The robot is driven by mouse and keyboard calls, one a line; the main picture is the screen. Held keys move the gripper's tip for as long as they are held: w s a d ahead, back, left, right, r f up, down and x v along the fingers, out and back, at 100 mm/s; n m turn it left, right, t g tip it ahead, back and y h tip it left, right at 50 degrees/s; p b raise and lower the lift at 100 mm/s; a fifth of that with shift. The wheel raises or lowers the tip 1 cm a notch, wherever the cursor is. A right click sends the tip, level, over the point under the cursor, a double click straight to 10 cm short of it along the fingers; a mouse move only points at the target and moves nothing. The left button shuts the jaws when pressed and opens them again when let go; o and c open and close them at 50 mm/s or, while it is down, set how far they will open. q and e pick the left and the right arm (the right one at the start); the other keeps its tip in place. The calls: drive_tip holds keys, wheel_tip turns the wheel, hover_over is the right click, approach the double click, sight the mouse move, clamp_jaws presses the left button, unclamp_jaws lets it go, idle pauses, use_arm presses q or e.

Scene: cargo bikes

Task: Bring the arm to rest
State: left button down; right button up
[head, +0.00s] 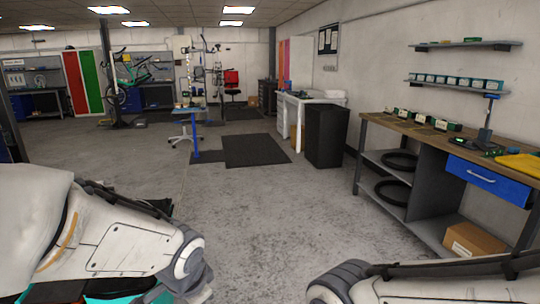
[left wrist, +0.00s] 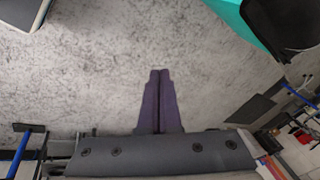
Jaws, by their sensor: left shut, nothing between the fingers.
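My left gripper (left wrist: 158,72) shows in the left wrist view with its two dark fingers pressed together and nothing between them. Bare grey concrete floor lies behind the fingers. In the head view my left arm (head: 110,245) comes in at the lower left, and its gripper is out of sight. My right arm (head: 420,284) shows at the lower right edge, and its gripper is also out of sight.
A wooden workbench (head: 405,130) with a blue drawer (head: 484,178) and a cardboard box (head: 474,241) stands at the right. The floor in the middle is clear.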

use_arm(q)
drive_tip(key=s+d+r+g+h+p, duration=0.1)
drive_tip(key=s+d+g, duration=0.1)
drive_tip(key=s+d, duration=0.5)
drive_tip(key=s+d+r+g+h, duration=0.15)
drive_tip(key=s+d, duration=0.25)
drive_tip(key=s, duration=0.6)
wheel_tip(320, 180, up, 11)
drive_tip(key=p, duration=1.2)
drive_tip(key=shift+w+n+g+y, duration=0.25)
drive_tip(key=shift+n+g+y, duration=0.1)
drive_tip(key=shift+n, duration=0.05)
drive_tip(key=shift+a, duration=0.1)
